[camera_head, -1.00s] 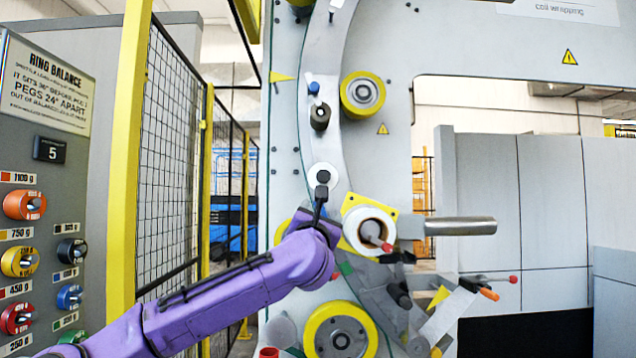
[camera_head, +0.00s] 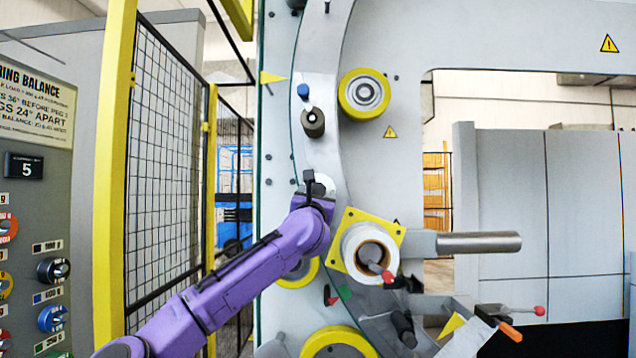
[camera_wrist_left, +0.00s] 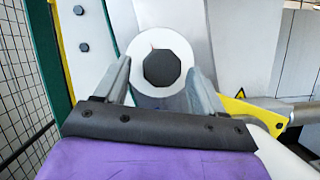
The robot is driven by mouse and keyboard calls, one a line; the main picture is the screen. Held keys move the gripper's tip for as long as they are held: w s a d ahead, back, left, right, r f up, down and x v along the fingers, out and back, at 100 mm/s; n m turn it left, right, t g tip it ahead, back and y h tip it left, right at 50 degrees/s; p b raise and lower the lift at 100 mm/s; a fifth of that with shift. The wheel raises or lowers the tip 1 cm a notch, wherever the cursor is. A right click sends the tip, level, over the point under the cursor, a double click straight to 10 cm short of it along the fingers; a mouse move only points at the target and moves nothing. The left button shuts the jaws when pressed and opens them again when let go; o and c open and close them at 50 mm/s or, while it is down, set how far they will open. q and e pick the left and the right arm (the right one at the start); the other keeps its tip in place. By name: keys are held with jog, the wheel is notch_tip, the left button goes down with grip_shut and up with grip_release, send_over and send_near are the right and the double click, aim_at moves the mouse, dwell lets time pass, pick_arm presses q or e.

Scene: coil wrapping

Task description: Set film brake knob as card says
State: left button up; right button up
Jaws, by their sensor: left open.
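A pale round disc with a dark eight-sided knob (camera_wrist_left: 161,68) at its centre fills the upper middle of the left wrist view. It looks like the brake knob, but no label on it can be read. My left gripper (camera_wrist_left: 162,82) is open, its two grey fingers on either side of the knob with gaps showing. Contact cannot be told. In the head view my left gripper (camera_head: 312,186) is in front of the pale disc (camera_head: 327,184), covering part of it. A card naming a brake setting cannot be made out. My right gripper is not in view.
A white roll (camera_head: 366,248) on a yellow plate, with a red-tipped handle, sits just right of my left gripper. A metal bar (camera_head: 478,242) sticks out to the right. A mesh fence (camera_head: 165,170) and a panel with a "5" display (camera_head: 25,167) stand left.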

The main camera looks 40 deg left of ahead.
pick_arm(q)
jog(key=shift+w+a+r, duration=0.15)
jog(key=shift+w+r, duration=0.05)
jog(key=shift+w, duration=0.3)
jog(key=shift+s+r, duration=0.2)
jog(key=shift+s, duration=0.25)
jog(key=shift+w+f, duration=0.1)
jog(key=shift+w, duration=0.05)
jog(key=c, duration=1.1)
jog(key=shift+o, duration=0.2)
jog(key=shift+m, duration=0.3)
jog(key=m+h+p, duration=0.2)
jog(key=m, duration=0.1)
jog(key=m+t+h+p, duration=0.1)
jog(key=m, duration=0.1)
jog(key=shift+r, duration=0.3)
jog(key=m+h+p, duration=0.1)
jog(key=m+p, duration=0.2)
jog(key=p, duration=0.1)
jog(key=shift+m+h, duration=0.3)
jog(key=shift+m, duration=0.1)
jog(key=shift+a+f+m+h+p, duration=0.15)
jog(key=shift+m+h+p, duration=0.45)
jog(key=shift+m+p, duration=0.65)
